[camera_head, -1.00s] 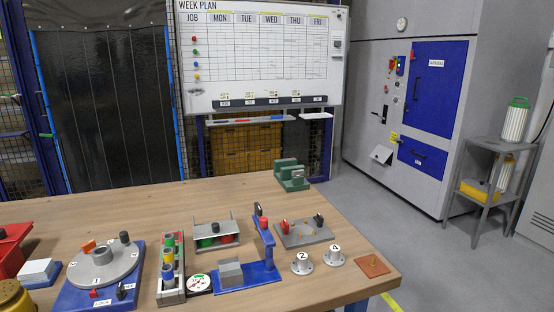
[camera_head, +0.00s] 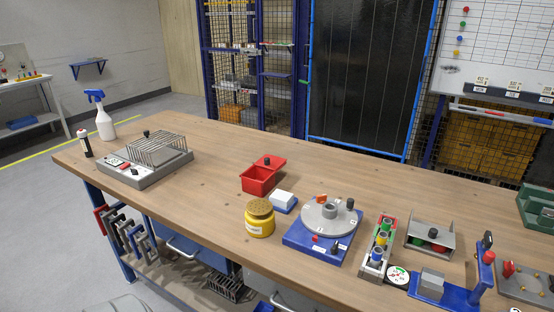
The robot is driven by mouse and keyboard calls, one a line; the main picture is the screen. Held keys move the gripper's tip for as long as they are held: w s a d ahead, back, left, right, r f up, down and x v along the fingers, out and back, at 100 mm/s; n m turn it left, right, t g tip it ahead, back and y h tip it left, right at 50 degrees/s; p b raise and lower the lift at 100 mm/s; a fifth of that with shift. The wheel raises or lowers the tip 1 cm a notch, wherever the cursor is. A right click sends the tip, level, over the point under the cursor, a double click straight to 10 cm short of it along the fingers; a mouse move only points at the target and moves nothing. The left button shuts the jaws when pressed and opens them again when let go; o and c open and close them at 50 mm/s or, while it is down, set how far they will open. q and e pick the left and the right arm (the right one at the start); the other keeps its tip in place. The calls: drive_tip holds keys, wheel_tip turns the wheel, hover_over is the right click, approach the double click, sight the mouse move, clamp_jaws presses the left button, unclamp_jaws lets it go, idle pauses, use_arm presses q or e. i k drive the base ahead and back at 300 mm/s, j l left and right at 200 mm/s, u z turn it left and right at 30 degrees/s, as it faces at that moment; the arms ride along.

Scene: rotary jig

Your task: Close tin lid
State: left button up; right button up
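A red tin (camera_head: 257,182) stands on the wooden workbench near the middle of the view. Its red lid (camera_head: 277,169) is raised at the back right side of the tin, with a black knob on it. The tin's mouth shows open and dark; I cannot tell what is inside. Neither of my grippers is in view.
A yellow jar (camera_head: 259,222), a white block on a blue base (camera_head: 283,202) and a blue-based rotary jig (camera_head: 322,225) stand close to the tin. A grey wire-rack device (camera_head: 146,160) and a spray bottle (camera_head: 103,117) are farther left. The bench between is clear.

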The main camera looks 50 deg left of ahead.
sight(269, 162)
drive_tip(key=u, duration=1.45)
drive_tip(key=k, duration=0.1)
drive_tip(key=j+z, duration=0.05)
drive_tip(key=j, duration=0.05)
